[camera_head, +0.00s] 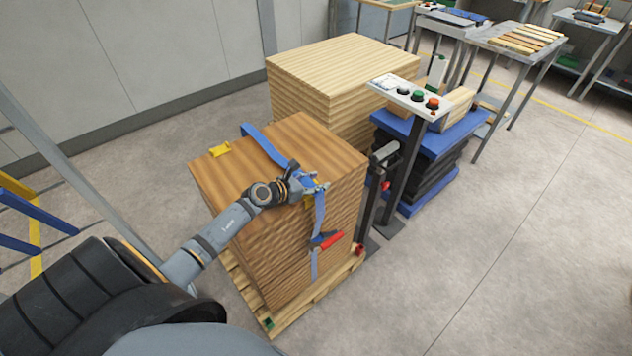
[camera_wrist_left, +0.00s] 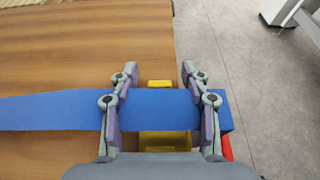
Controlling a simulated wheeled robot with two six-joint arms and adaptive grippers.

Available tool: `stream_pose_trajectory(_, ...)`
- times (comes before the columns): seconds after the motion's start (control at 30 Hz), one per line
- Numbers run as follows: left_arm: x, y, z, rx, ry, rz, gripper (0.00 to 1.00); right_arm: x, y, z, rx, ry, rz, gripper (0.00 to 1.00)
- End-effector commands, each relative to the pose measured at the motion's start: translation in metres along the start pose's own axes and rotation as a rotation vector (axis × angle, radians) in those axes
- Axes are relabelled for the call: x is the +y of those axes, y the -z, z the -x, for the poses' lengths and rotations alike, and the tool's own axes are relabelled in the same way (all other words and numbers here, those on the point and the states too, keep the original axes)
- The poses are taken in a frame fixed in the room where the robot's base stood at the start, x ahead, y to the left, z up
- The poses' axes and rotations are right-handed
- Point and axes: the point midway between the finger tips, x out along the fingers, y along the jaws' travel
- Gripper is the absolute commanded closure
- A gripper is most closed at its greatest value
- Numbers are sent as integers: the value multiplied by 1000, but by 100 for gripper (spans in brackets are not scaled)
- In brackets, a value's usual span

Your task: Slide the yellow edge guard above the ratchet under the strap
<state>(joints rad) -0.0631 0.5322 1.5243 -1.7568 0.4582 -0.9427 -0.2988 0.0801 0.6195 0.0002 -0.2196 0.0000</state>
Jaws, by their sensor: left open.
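The blue strap (camera_head: 264,144) runs over the top of the wooden stack and down its front side to the ratchet with a red handle (camera_head: 331,240). In the left wrist view the strap (camera_wrist_left: 50,110) crosses from the left to the stack's edge. A yellow edge guard (camera_wrist_left: 165,141) shows on both sides of the strap, which passes over it. My left gripper (camera_head: 314,186) is at the top edge above the ratchet. In the wrist view its open fingers (camera_wrist_left: 160,82) straddle the guard, across the strap; contact is unclear. My right gripper is not in view.
Another yellow guard (camera_head: 220,150) lies at the stack's left top edge, off the strap. A control post with buttons (camera_head: 415,97) stands close at the right. A second wooden stack (camera_head: 340,68) is behind. The floor at the right front is clear.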

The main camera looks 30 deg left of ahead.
Motion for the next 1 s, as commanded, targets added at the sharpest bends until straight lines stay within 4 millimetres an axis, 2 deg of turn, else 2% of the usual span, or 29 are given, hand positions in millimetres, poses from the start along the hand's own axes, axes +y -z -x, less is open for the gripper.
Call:
stream_pose_trajectory(0.17, 1, 2, 20, 4, -1, -5, 53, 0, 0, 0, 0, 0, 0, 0)
stream_pose_trajectory(0.4, 1, 2, 62, 4, 0, -6, 53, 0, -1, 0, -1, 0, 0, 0)
stream_pose_trajectory(0.5, 0, 1, 70, 3, 1, -4, 53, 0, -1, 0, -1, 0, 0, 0)
stream_pose_trajectory(1.0, 0, 0, 75, 0, 0, 0, 53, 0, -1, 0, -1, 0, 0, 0)
